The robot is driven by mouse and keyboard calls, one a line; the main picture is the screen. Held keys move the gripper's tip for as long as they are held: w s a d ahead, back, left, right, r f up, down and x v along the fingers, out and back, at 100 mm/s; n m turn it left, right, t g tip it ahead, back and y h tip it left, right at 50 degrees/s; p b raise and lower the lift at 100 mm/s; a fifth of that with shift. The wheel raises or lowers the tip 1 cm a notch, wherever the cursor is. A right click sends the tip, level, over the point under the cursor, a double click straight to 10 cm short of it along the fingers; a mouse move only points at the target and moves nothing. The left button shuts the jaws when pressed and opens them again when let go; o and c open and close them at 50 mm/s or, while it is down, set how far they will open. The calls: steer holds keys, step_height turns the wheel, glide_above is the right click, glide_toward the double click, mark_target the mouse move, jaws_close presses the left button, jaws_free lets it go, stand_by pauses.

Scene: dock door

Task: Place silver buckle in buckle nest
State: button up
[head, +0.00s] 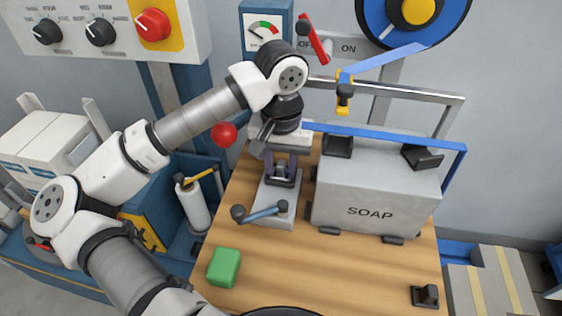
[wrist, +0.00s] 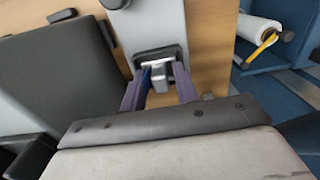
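The silver buckle (wrist: 161,75) is a small metal block at the dark square buckle nest (wrist: 143,55) on a grey base. In the head view the buckle (head: 281,172) shows small between my purple fingers, and the nest (head: 284,183) is a dark recess on the grey base (head: 278,213). The buckle appears seated in the nest, but its lower part is hidden. My gripper (wrist: 160,80) points down over the nest, one finger on each side of the buckle. The fingers look spread wider than the buckle; contact is hard to judge.
A grey SOAP box (head: 372,205) with a blue strap (head: 385,136) above it stands close right of the nest. A lever with a blue handle (head: 264,213) is on the base's front.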

mark_target(281, 164)
step_height(281, 164, up, 12)
steer(key=b, duration=0.1)
steer(key=shift+r, duration=0.2)
